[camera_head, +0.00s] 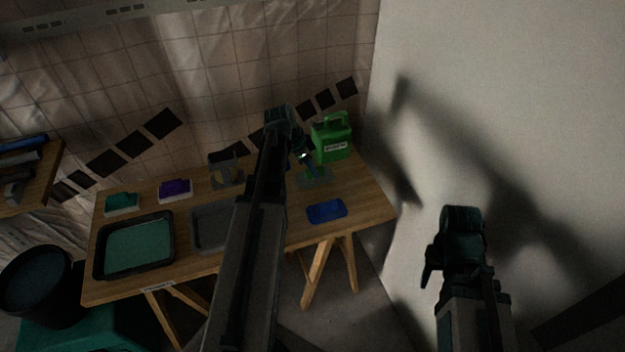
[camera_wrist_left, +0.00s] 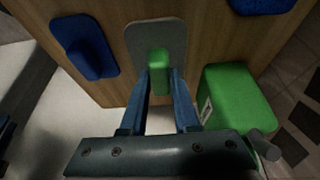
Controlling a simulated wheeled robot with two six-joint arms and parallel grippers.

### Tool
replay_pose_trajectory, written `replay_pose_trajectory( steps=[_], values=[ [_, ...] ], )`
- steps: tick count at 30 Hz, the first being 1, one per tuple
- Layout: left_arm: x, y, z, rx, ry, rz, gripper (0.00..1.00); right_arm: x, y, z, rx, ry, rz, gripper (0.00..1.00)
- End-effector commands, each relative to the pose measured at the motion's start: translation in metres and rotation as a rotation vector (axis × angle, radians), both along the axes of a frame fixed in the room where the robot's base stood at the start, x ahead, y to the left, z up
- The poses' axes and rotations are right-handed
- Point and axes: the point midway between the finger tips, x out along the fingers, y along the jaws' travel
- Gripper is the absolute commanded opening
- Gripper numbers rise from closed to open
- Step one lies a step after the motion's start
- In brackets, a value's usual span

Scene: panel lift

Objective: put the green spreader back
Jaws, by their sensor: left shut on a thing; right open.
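The green spreader (camera_wrist_left: 159,64) shows in the left wrist view as a green block between the two blue fingers of my left gripper (camera_wrist_left: 160,78), which is shut on it. A flat grey plate (camera_wrist_left: 174,32) lies directly under or behind the block; I cannot tell whether it is part of the spreader or touches the table. In the head view my left gripper (camera_head: 306,162) is over the right part of the table, and the arm hides some of the area. My right gripper (camera_head: 436,268) is open and empty, well to the right of the table.
On the wooden table (camera_head: 372,204) a green jug (camera_head: 331,142) stands beside the left gripper, with a blue spreader (camera_head: 327,211) nearer. Further left are a grey tray (camera_head: 207,226), a black tray with teal (camera_head: 138,246), and purple (camera_head: 175,190) and teal (camera_head: 122,203) pieces. A pale wall (camera_head: 500,100) bounds the right.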

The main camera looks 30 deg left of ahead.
Motion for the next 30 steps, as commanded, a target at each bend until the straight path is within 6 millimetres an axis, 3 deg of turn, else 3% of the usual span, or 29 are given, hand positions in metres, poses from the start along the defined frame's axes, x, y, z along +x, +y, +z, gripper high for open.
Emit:
replay_pose_trajectory(
  steps=[9,22,23,27,30],
  values=[
    [0.000,0.000,-0.037,0.000,0.000,0.000,0.00,0.000,0.000,-0.037,0.000,0.000,0.000,0.50],
    [0.000,0.000,-0.040,0.000,0.000,0.000,0.00,0.000,0.000,-0.040,0.000,0.000,0.000,0.50],
    [0.000,0.000,-0.039,0.000,0.000,0.000,0.33,0.000,0.000,-0.039,0.000,0.000,0.000,0.50],
    [0.000,0.000,-0.038,0.000,0.000,0.000,0.58,0.000,0.000,-0.038,0.000,0.000,0.000,0.50],
    [0.000,0.000,-0.038,0.000,0.000,0.000,0.59,0.000,0.000,-0.038,0.000,0.000,0.000,0.50]
  ],
)
